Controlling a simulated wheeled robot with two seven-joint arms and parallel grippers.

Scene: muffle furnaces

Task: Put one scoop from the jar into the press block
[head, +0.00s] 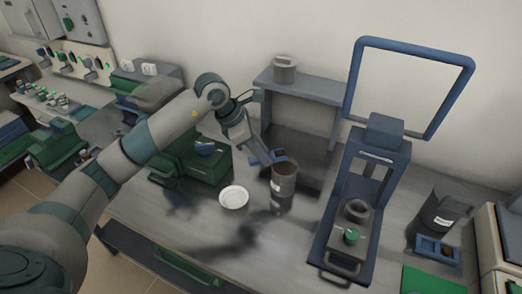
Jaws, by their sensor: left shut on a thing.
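My left gripper (257,151) reaches in from the upper left, pointing down beside the rim of a dark grey jar (285,184) that stands on the bench. It is shut on a small blue piece, which looks like a scoop handle (276,157), at the jar's mouth. Whether the scoop's bowl is inside the jar or holds anything is hidden. A blue press (375,155) stands to the right. A grey round block with a ring-shaped top (356,211) sits on its base, behind a green knob (351,236). My right gripper is not in view.
A white dish (233,196) lies left of the jar. A green box (195,168) with a blue bowl (204,147) stands behind it. A grey shelf (300,88) holds a pot (284,69). A dark canister (440,208) and blue tray (428,244) are at right. The front bench is clear.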

